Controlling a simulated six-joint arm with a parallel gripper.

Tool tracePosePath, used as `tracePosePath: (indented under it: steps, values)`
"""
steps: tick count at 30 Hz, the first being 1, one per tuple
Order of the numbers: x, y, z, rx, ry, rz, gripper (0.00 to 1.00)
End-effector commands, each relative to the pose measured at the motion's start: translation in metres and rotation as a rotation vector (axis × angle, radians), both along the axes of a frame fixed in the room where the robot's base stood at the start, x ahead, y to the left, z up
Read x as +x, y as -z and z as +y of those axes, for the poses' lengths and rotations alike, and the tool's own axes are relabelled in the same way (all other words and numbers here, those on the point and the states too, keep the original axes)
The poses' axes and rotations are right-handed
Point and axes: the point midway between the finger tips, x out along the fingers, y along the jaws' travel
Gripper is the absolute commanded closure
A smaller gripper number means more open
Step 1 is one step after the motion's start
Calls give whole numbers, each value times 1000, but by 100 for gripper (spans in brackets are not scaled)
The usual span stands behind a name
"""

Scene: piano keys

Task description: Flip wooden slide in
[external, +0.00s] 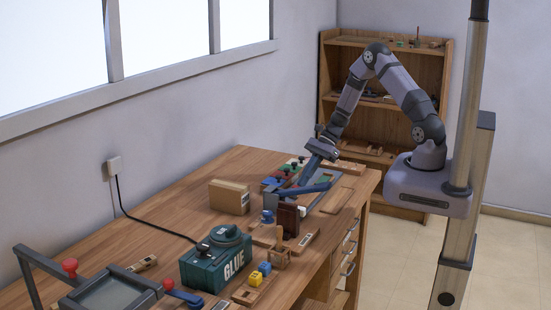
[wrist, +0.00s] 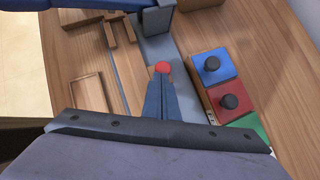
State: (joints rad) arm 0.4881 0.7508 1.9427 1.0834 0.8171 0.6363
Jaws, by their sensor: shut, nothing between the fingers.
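I cannot tell whether the fingertips touch the knob. In the external view, my gripper (external: 304,188) is low over the far part of the bench, near a blue bar (external: 312,189).
A blue plate (wrist: 213,68) and a red plate (wrist: 237,100), each with a black knob, lie right of my gripper. A shallow wooden tray (wrist: 76,92) lies left. A grey block (wrist: 157,20) with the blue bar stands ahead. A green glue box (external: 215,265) is nearer the external camera.

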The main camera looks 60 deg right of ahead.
Motion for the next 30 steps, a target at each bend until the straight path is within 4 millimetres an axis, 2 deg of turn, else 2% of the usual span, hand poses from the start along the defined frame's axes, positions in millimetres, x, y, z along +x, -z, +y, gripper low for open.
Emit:
tracePosePath:
  steps: [4, 17, 26, 30]
  values:
    - [-1, 1, 6, -2, 1, 1, 100]
    - [-3, -1, 0, 0, 2, 2, 100]
    - [-20, -12, -36, -4, 7, -3, 100]
    - [-27, -32, -52, -7, 5, -7, 100]
